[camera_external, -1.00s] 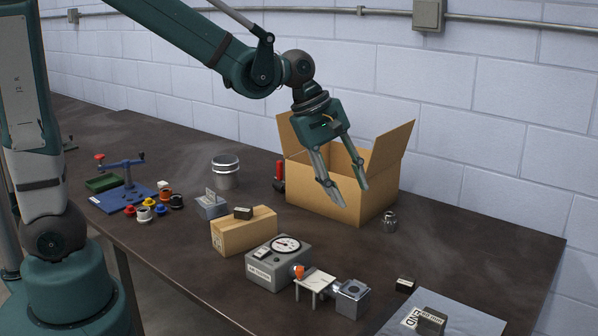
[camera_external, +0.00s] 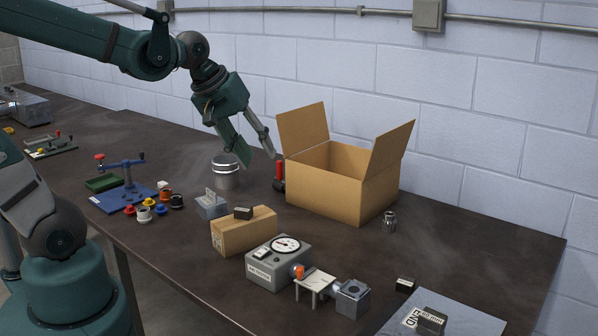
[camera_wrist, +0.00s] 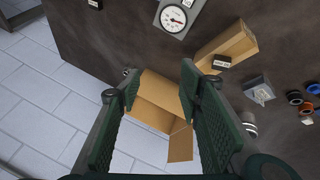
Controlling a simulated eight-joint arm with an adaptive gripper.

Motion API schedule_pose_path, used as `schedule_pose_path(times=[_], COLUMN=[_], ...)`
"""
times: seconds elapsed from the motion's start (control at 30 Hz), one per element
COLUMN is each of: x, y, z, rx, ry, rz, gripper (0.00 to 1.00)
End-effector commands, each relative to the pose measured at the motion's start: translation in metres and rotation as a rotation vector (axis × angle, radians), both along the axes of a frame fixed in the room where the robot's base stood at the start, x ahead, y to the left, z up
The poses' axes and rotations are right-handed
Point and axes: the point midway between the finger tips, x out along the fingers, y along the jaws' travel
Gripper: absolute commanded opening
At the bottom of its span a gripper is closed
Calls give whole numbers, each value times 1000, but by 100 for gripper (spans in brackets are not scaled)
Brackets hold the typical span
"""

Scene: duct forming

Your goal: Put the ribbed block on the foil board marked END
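The foil board (camera_external: 472,322), a grey sheet with an END label, lies at the lower right, cut by the picture edge. A dark block (camera_external: 431,322) with a pale label stands on it. Other small blocks are a dark one (camera_external: 243,213) on a closed carton, also in the wrist view (camera_wrist: 221,62), and a dark one (camera_external: 405,285) left of the board. I cannot tell which is ribbed. My gripper (camera_external: 260,159) is open and empty, left of the open box and above the table; the wrist view shows its spread fingers (camera_wrist: 149,84).
The open cardboard box (camera_external: 335,192) stands with flaps up by the wall. A gauge unit (camera_external: 278,265), a small white stand (camera_external: 315,282) and a grey block (camera_external: 353,298) line the front.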

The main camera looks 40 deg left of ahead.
Motion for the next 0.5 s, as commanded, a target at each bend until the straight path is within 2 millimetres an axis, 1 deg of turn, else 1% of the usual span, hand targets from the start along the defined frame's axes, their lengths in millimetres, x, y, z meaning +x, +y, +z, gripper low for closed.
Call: schedule_pose_path(times=[0.03, 0.2, 0.5], x=[-7, -27, -62], y=[10, 41, 86], z=[0, 1, -2], rx=[25, 118, 285], ry=[-14, -61, -125], rz=[-19, -100, -235], gripper=[36, 36, 36])
